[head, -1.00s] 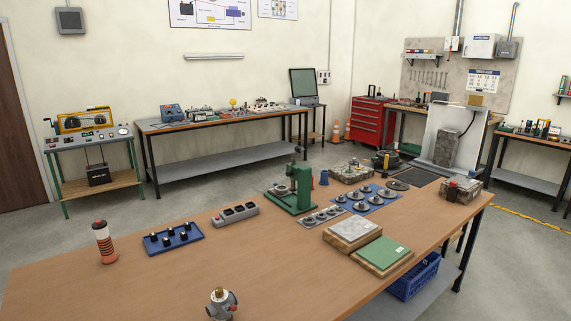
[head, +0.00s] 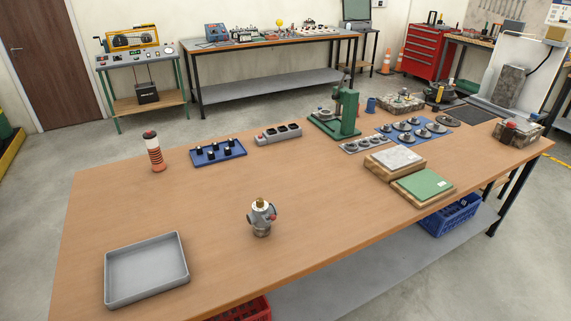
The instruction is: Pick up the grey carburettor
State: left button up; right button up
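The grey carburettor (head: 262,219) stands upright on the wooden table (head: 330,210), near the front middle in the head view. It has a brass-coloured top and a small red part on its right side. Nothing touches it. Neither of my grippers shows in the head view.
A grey tray (head: 147,268) lies left of the carburettor. Behind stand an orange-and-black cylinder (head: 153,151), a blue tray with black pieces (head: 218,153) and a green press (head: 345,112). Boards (head: 424,186) lie to the right. The tabletop around the carburettor is clear.

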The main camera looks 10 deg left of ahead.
aim_at(262, 226)
jog(key=k+j+z, duration=0.15)
jog(key=z, duration=0.2)
jog(key=k+j+z, duration=0.2)
jog(key=j+z, duration=0.15)
jog(key=k+j+z, duration=0.15)
jog(key=z, duration=0.2)
